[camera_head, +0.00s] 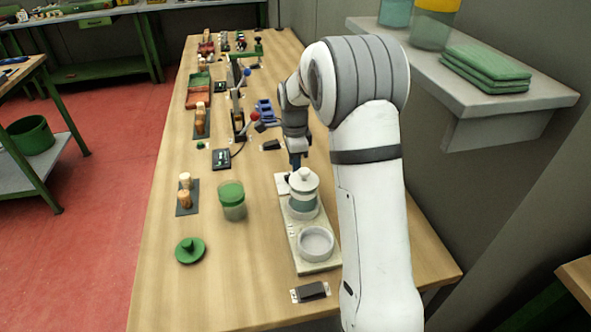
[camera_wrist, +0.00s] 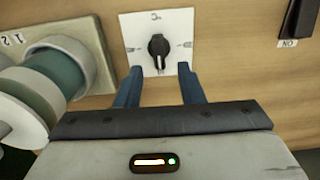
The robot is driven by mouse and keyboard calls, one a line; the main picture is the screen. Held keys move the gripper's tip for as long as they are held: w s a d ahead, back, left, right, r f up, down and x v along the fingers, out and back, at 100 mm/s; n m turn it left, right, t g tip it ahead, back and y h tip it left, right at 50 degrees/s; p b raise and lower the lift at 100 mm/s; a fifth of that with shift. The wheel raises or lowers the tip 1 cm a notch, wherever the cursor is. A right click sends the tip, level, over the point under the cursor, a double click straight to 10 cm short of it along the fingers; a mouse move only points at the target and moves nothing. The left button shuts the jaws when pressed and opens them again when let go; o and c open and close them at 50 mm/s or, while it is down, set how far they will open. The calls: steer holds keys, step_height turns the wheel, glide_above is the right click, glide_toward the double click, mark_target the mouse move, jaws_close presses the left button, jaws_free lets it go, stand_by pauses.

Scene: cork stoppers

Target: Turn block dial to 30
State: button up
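The dial is a black knob (camera_wrist: 158,47) on a square white plate (camera_wrist: 178,22) marked °C, in the upper middle of the wrist view. Its scale marks are too small to read, so I cannot tell its setting. In the head view the white plate (camera_head: 281,184) shows partly behind the lidded jar. My gripper (camera_wrist: 158,69) has two blue fingers, apart and empty. Their tips appear on either side of the plate's lower part, just short of the knob, touching nothing that I can see. In the head view my gripper (camera_head: 295,164) points down by the plate.
A pale block (camera_head: 318,266) holds a white-lidded jar (camera_head: 304,195) and an empty round cup (camera_head: 316,243). A black switch (camera_wrist: 301,19) labelled ON lies right in the wrist view. Bare table lies between.

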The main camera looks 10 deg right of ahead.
steer(key=shift+r, duration=2.35)
